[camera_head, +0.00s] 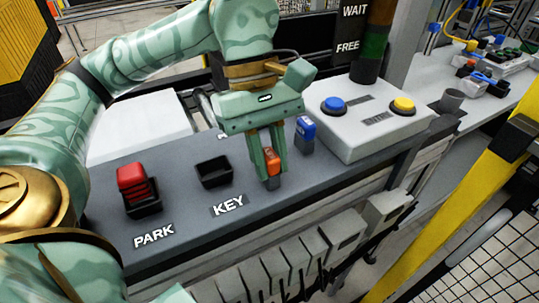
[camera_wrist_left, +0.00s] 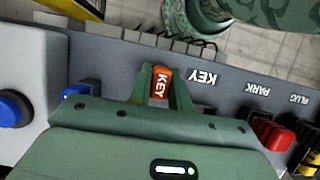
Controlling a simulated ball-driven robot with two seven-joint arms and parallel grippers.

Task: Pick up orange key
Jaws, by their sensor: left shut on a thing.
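The orange key (camera_head: 271,161) is between the fingers of my left gripper (camera_head: 268,172), which is shut on it, over the grey panel to the right of the black KEY socket (camera_head: 214,171). My right gripper is not in view.
A blue key (camera_head: 305,130) stands just right of the gripper. A red block (camera_head: 134,180) sits in the PARK socket on the left. A white box (camera_head: 375,122) with blue and yellow buttons stands behind right. A yellow post (camera_head: 470,190) rises at the right.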

